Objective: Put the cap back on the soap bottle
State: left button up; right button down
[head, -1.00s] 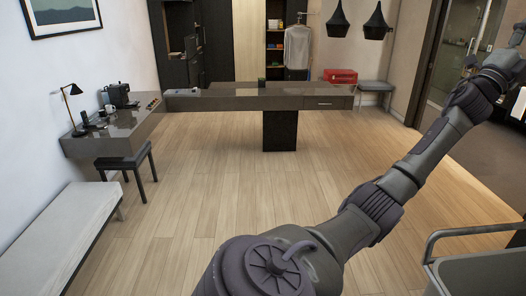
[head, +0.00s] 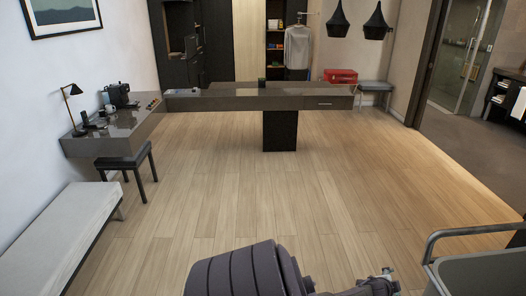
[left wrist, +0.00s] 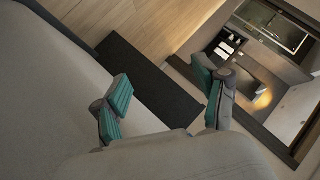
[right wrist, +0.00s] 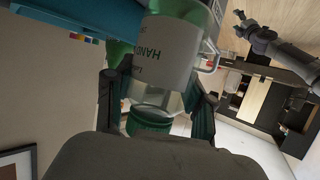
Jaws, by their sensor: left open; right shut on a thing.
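In the right wrist view, a soap bottle (right wrist: 165,62) with a white label reading "HAND" appears upside down. A clear section shows below the label in the picture. A green cap (right wrist: 150,122) lies just below that, near my palm. My right gripper (right wrist: 157,105) has a finger on each side and is shut on the cap. I cannot tell whether the cap touches the bottle's neck. The bottle's far end is cut off. In the left wrist view, my left gripper (left wrist: 165,98) is open with nothing between its fingers. The head view shows neither bottle nor cap.
A grey cart (head: 480,272) with a tube handle stands at the lower right. A long desk (head: 260,97) crosses the back, with a stool (head: 128,162) and pale bench (head: 60,232) at left. A blue-teal object (right wrist: 60,18) is near the bottle. The middle floor is clear.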

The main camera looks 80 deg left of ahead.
pick_arm(q)
jog(key=s+d+f+g+h, duration=0.1)
jog(key=s+d+f+g, duration=0.1)
jog(key=s+d+f, duration=0.7)
jog(key=s+d+f+g+h, duration=0.2)
jog(key=s+d+f, duration=0.3)
jog(key=s+f, duration=0.65)
jog(key=s+d+f+g, duration=0.1)
jog(key=s+d+f, duration=0.1)
jog(key=s+d, duration=0.3)
jog(key=s+d+f+g+h, duration=0.1)
jog(key=s+d, duration=0.4)
jog(key=s, duration=0.9)
jog(key=s+d+f+g+h, duration=0.1)
jog(key=s+d+f+g, duration=0.1)
jog(key=s+d, duration=0.3)
jog(key=s+f, duration=0.1)
jog(key=s, duration=0.3)
jog(key=shift+s+n+g, duration=0.2)
jog(key=shift+n+g, duration=0.1)
pick_arm(e)
jog(key=shift+d, duration=0.1)
